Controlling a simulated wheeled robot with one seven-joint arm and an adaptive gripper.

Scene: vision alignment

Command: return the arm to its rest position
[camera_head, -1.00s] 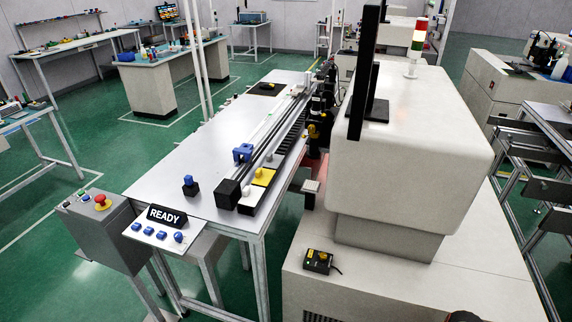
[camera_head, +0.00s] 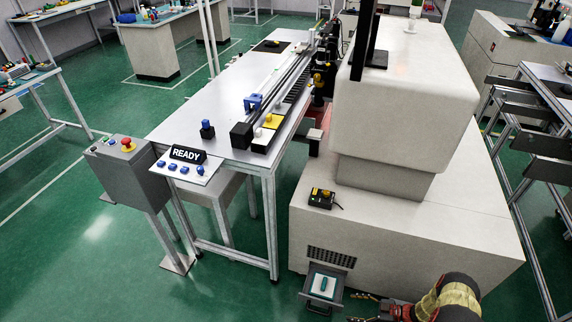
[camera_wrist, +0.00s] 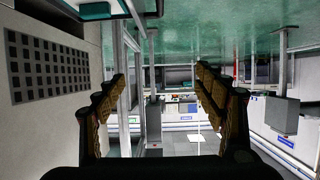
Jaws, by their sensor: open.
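My gripper (camera_head: 354,307) is low at the bottom edge of the head view, partly cut off, with my arm behind it at the lower right. In the wrist view my gripper (camera_wrist: 163,78) shows two dark, brown-padded fingers spread wide apart. Nothing is between them. In the head view the fingertips are just right of a small dark tray (camera_head: 311,307) holding a teal piece (camera_head: 323,284). The teal piece also shows at the top of the wrist view (camera_wrist: 95,11).
A large white machine (camera_head: 410,100) stands on a pale base with a vent grille (camera_head: 331,257), also close at left in the wrist view (camera_wrist: 48,68). A metal worktable (camera_head: 200,112) with a READY panel and a grey emergency-stop pedestal (camera_head: 130,178) stand left. Green floor is open in front.

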